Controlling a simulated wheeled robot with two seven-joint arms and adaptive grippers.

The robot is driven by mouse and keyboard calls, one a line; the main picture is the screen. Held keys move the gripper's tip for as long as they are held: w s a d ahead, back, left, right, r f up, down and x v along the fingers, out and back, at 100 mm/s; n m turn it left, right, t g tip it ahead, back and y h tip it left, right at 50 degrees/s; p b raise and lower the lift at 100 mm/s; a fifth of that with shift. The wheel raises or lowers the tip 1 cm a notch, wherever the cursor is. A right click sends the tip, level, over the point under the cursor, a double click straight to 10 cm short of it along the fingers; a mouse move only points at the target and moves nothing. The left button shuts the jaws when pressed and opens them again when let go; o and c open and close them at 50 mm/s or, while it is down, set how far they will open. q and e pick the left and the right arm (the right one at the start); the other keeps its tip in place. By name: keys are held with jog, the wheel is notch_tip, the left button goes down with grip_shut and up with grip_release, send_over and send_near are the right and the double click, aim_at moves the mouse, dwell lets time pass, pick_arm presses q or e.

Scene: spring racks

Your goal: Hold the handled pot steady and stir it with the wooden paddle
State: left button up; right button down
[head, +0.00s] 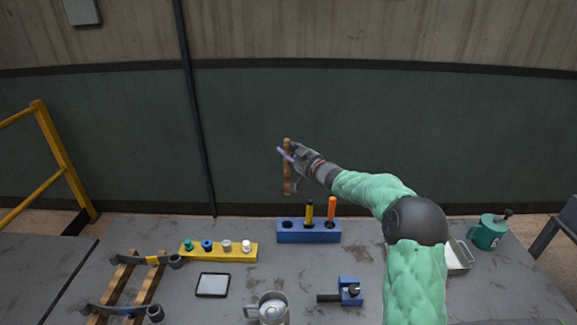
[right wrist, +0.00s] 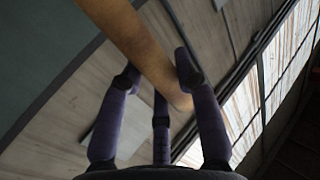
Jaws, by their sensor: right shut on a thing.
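The wooden paddle (head: 287,180) is upright in the air above the back of the table, beyond the blue rack. My right gripper (head: 288,154) is shut on its upper part. In the right wrist view the paddle (right wrist: 135,40) runs between the fingers of my right gripper (right wrist: 158,82). The handled pot (head: 272,308) is a grey metal vessel at the front middle of the table, its handle on the left; the bottom picture edge cuts it off. My left gripper is not in view.
A blue rack (head: 295,237) holds a yellow and an orange tool. A yellow rack (head: 218,254) with several caps, a dark tablet (head: 213,285) and a wooden frame (head: 146,290) lie left. A blue clamp (head: 350,292) is right of the pot. A green can (head: 487,234) and white tray (head: 459,256) stand right.

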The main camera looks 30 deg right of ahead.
aim_at(288, 139)
notch_tip(288, 139, up, 7)
jog(key=shift+f+p, duration=0.1)
jog(key=shift+p, duration=0.8)
